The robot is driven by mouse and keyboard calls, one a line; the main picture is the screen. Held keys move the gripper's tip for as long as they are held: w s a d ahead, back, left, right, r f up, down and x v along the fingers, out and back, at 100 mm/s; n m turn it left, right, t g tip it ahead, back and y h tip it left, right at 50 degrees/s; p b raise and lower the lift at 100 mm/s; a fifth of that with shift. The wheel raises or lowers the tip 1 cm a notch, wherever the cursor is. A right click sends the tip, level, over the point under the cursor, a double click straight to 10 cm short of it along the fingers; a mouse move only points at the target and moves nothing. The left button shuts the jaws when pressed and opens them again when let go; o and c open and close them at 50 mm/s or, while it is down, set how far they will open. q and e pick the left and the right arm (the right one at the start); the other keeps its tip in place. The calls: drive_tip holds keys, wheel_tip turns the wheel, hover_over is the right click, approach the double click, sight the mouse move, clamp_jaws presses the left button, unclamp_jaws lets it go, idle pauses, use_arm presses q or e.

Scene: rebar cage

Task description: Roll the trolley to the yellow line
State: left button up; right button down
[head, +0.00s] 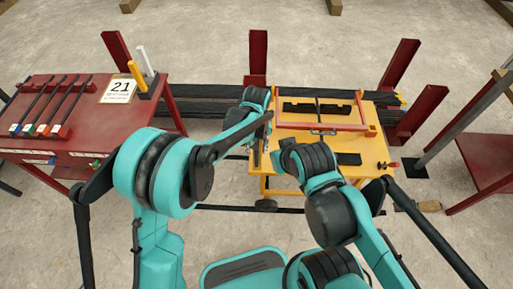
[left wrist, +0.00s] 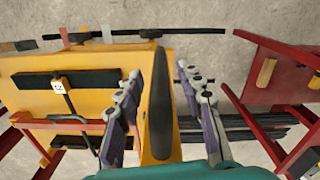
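The trolley is a yellow-topped cart (head: 355,171) at centre right in the head view, on small dark wheels. Its yellow top also fills the left of the left wrist view (left wrist: 30,65). My left gripper (head: 259,156) reaches down at the trolley's left edge. In the left wrist view my left gripper (left wrist: 159,72) is open, its fingers apart on either side of a long black bar (left wrist: 161,100) along that edge. Neither finger visibly closes on the bar. My right arm reaches over the trolley's near side; its fingers are hidden. I see no yellow line on the floor.
A red table (head: 75,130) with several bars and a "21" sign (head: 119,89) stands at left. A red stand (head: 490,160) is at right. The far floor is mostly open.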

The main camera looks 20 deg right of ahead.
use_arm(q)
wheel_tip(320, 180, up, 12)
drive_tip(key=shift+r, duration=0.1)
idle(0.5)
